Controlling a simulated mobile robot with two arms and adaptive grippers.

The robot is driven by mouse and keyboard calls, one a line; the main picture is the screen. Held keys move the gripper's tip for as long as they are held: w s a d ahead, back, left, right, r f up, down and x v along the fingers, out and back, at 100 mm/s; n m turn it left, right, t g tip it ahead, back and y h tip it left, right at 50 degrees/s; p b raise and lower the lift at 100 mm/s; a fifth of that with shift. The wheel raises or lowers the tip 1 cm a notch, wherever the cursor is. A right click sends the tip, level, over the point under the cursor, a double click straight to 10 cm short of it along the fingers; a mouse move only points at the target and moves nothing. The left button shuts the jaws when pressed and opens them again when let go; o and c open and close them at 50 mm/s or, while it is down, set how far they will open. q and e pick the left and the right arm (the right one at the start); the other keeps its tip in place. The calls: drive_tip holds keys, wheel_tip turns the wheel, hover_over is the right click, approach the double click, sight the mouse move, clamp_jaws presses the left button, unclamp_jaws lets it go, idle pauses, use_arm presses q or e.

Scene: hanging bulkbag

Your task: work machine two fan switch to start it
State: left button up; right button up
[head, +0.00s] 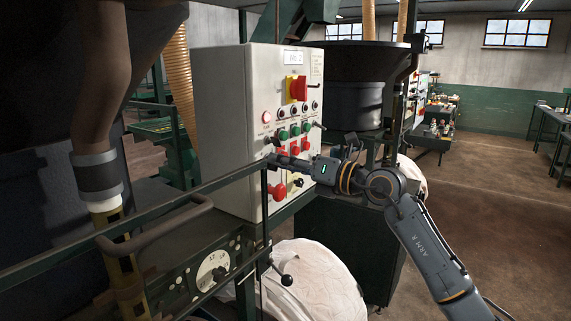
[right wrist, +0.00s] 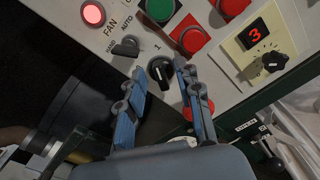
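The control cabinet (head: 220,130) of machine two has a "No 2" plate (head: 293,57) and several buttons, lamps and knobs on its face. In the right wrist view, the black fan switch (right wrist: 125,47) is a rotary knob marked HAND and AUTO, below a lit pinkish-red lamp (right wrist: 93,14) labelled FAN. My right gripper (head: 284,160) is close to the cabinet's face. In the right wrist view, its blue fingers (right wrist: 170,68) stand apart, with another black knob (right wrist: 159,82) in the gap. The fan switch is up and left of the fingertips, clear of them. My left gripper is not in view.
A dark green rail (head: 200,190) crosses in front of the cabinet. A white bulk bag (head: 318,278) is below. Open floor (head: 490,200) lies to the right.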

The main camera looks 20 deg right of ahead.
drive_tip(key=v, duration=1.2)
drive_tip(key=shift+f, duration=0.1)
